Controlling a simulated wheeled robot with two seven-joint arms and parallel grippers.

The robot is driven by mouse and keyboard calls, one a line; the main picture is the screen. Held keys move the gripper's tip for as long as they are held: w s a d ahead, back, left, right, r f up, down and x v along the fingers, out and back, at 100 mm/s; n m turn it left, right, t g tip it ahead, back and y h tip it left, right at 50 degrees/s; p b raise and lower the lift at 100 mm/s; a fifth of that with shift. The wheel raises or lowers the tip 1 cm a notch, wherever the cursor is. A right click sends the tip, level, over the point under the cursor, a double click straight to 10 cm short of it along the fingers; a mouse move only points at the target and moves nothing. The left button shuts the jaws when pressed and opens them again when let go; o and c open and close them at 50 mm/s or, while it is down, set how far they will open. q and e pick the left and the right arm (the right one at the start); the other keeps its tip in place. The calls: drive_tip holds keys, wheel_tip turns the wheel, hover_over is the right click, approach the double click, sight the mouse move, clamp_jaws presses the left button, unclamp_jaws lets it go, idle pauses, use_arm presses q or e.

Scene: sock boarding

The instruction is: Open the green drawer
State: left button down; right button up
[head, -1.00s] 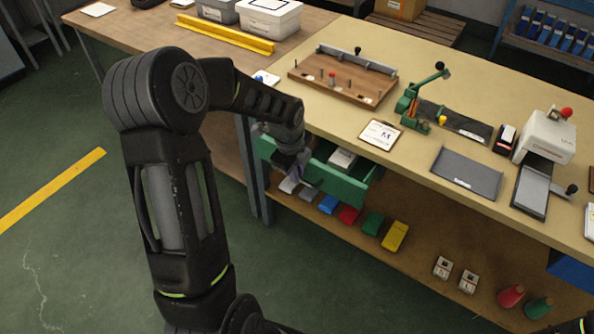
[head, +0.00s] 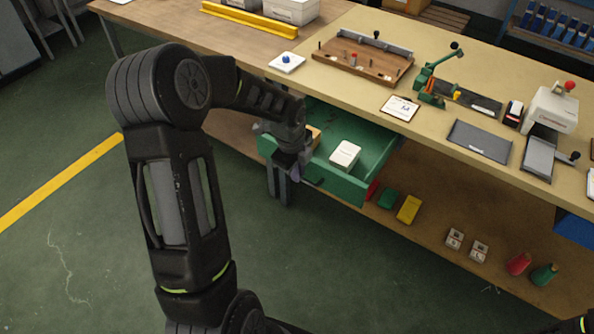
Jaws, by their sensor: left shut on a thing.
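The green drawer (head: 345,187) under the bench top is pulled well out. Its inside shows a white box (head: 345,154) and part of a tan item (head: 314,136). My left gripper (head: 293,172) is at the drawer's front face, shut on its dark handle (head: 313,181). The gripper and wrist hide the left part of the front and most of the grip. My right gripper is not in view.
A lower shelf (head: 425,235) carries coloured blocks and cones. Green floor in front of the drawer is clear.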

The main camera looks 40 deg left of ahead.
use_arm(q)
drive_tip(key=c, duration=1.8)
unclamp_jaws()
drive_tip(key=shift+o, duration=0.2)
drive_tip(key=shift+r, duration=0.1)
wheel_tip(320, 180, up, 8)
drive_tip(key=s, duration=0.1)
drive_tip(key=shift+s+f, duration=0.15)
drive_tip(key=shift+f, duration=0.1)
